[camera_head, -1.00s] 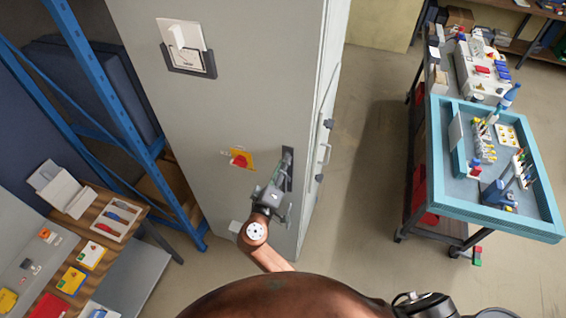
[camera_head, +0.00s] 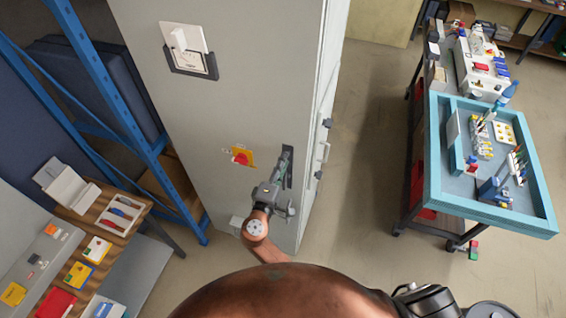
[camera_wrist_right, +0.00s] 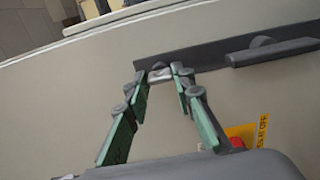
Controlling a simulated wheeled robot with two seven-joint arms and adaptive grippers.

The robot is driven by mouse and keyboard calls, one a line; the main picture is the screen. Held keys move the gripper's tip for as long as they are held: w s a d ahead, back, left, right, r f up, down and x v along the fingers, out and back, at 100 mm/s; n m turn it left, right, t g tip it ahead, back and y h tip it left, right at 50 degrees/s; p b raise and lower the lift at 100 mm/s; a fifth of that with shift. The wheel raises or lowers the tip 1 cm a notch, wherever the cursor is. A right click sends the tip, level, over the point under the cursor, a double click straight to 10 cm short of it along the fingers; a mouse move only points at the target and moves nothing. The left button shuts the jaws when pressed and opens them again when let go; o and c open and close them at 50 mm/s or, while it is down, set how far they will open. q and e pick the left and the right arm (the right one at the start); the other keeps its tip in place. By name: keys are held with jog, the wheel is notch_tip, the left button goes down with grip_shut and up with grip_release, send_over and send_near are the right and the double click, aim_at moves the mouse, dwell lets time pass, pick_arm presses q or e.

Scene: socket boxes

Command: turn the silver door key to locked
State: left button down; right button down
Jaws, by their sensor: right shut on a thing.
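The silver key (camera_wrist_right: 160,75) shows as a small bright piece at the dark lock plate (camera_wrist_right: 215,53) on the grey cabinet door. The plate also shows in the head view (camera_head: 288,160). My right gripper (camera_wrist_right: 160,72) is shut on the key, with one green-padded finger on each side. In the head view my right gripper (camera_head: 281,184) reaches up to the plate and hides the key. How far the key is turned cannot be told. My left gripper is not in view.
A dark door handle (camera_wrist_right: 275,51) stands out from the plate beside the key. A yellow plate with a red knob (camera_head: 240,157) is left of the lock. A blue rack (camera_head: 110,90) stands left, and a teal-rimmed tray table (camera_head: 490,222) stands right.

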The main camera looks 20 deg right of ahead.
jog(key=shift+a, duration=0.1)
jog(key=c, duration=1.7)
grip_release()
jog(key=shift+o, duration=0.4)
